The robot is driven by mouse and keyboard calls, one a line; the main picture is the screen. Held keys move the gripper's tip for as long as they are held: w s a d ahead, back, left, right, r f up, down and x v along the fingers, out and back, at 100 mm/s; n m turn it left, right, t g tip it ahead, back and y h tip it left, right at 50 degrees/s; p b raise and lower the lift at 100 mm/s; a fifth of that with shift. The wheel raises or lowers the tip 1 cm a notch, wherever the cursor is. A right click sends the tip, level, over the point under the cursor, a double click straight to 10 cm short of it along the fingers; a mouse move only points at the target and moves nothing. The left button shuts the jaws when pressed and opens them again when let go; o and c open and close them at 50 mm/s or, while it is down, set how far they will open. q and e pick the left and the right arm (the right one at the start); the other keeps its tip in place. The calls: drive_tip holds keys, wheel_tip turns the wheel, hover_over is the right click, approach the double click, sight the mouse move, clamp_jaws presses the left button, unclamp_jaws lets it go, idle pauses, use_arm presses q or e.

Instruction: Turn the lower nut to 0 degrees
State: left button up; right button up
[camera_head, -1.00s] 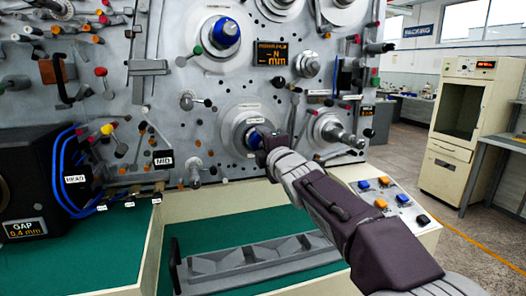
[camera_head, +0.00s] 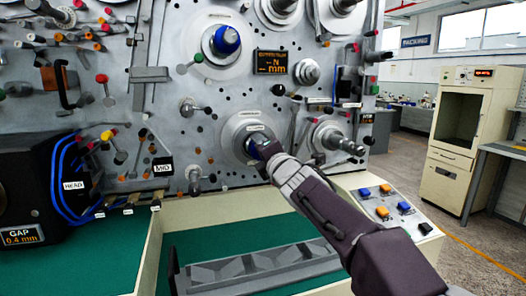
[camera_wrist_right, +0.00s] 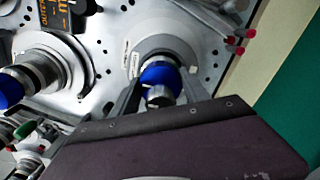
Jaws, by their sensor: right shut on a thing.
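The lower nut (camera_head: 251,147) is blue and sits on the lower spindle of the grey machine panel, mostly hidden by my right gripper in the head view. In the right wrist view, the blue nut (camera_wrist_right: 159,74) sits between the two dark fingers of my right gripper (camera_wrist_right: 160,90), which is shut on it. A grey shaft end with a pale mark sticks out of it. My right gripper (camera_head: 263,151) reaches the spindle from the lower right in the head view. The upper blue nut (camera_head: 226,41) is above, free of any gripper. My left gripper is not in view.
A display reading N mm (camera_head: 271,62) is right of the upper nut. Levers and pegs with coloured knobs crowd the panel. A grey rack (camera_head: 262,268) stands on the green surface below.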

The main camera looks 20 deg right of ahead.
drive_tip(key=shift+f, duration=0.3)
drive_tip(key=o, duration=1.3)
drive_tip(key=shift+c, duration=0.2)
drive_tip(key=shift+o, duration=0.5)
drive_tip(key=shift+r, duration=0.2)
drive_tip(key=s, duration=0.9)
drive_tip(key=shift+s+d+f, duration=0.1)
